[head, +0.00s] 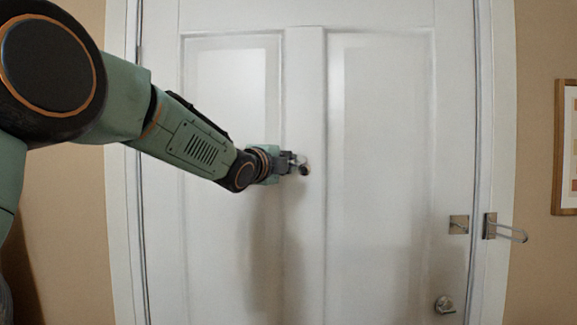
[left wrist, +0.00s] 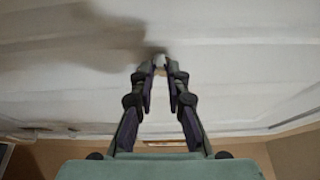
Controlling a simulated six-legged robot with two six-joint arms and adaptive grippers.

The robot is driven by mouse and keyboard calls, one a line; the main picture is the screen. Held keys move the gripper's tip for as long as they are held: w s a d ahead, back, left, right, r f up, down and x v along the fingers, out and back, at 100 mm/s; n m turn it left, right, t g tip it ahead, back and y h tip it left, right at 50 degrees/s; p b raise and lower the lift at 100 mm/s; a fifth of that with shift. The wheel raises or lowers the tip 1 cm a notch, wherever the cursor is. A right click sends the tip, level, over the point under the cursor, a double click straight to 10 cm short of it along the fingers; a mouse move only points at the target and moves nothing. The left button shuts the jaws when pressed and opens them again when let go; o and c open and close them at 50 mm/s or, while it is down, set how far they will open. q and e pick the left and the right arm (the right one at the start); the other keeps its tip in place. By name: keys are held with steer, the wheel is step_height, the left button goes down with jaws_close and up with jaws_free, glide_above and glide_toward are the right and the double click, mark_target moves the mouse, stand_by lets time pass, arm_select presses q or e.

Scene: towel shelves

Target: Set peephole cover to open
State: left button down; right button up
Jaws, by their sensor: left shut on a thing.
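A white panelled door (head: 380,180) fills the middle of the head view. The peephole cover (head: 306,169) is a small round metal piece on the door's centre rail, partly hidden by my gripper. My left gripper (head: 302,163) reaches it from the left and is shut on it. In the left wrist view, the fingers of my left gripper (left wrist: 162,68) come together at the door (left wrist: 240,85), with a small pale bit of the cover (left wrist: 159,60) between the tips. I cannot tell how far the cover is turned. My right gripper is not in view.
A round door knob (head: 444,305) sits low at the door's right edge. A swing-bar latch (head: 505,229) is on the right frame, beside a metal plate (head: 459,224) on the door. A framed picture (head: 566,148) hangs on the right wall.

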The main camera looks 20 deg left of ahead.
arm_select(q)
steer(key=shift+r+m+g, duration=0.5)
steer(key=shift+r+m, duration=0.2)
steer(key=shift+m, duration=0.9)
steer(key=c, duration=1.7)
jaws_free()
steer(key=shift+c, duration=0.2)
steer(key=o, duration=0.4)
steer(key=shift+w+a+f, duration=0.15)
steer(key=shift+w+f, duration=0.05)
steer(key=shift+w, duration=0.05)
steer(key=shift+s+r, duration=0.1)
steer(key=shift+s, duration=0.05)
